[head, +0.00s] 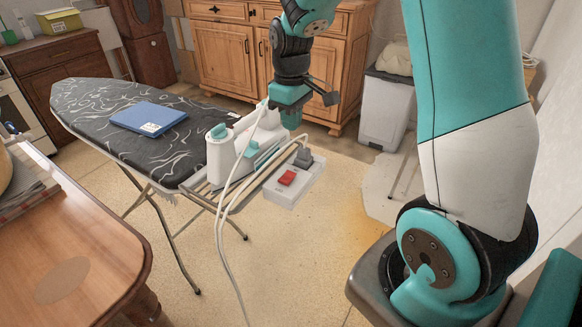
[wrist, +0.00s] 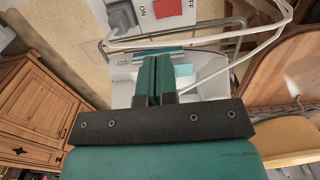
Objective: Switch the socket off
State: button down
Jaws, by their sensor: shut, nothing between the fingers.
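The socket (head: 306,184) is a white box with a red rocker switch (head: 287,178) and a grey plug (head: 303,158) in it, beside the ironing board's end. In the wrist view the socket (wrist: 212,14) is cut by the top edge; the red switch (wrist: 168,8) lies between the words ON and OFF. Which way the rocker is tipped I cannot tell. My gripper (wrist: 154,75) is shut and empty, apart from the switch. In the head view my gripper (head: 290,98) is behind and above the socket, near the iron; its fingertips are hard to make out.
A white and teal iron (head: 218,158) stands on the ironing board's end rack, close to my gripper. White cords hang in front of it. A blue folder (head: 149,118) lies on the ironing board (head: 90,108). A wooden table (head: 60,245) is at front left.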

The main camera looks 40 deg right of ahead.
aim_at(290, 175)
notch_tip(290, 175, down, 14)
jog(key=shift+a+r+p, duration=0.1)
jog(key=shift+r+p, duration=0.05)
jog(key=shift+p, duration=0.25)
jog(key=shift+a, duration=0.1)
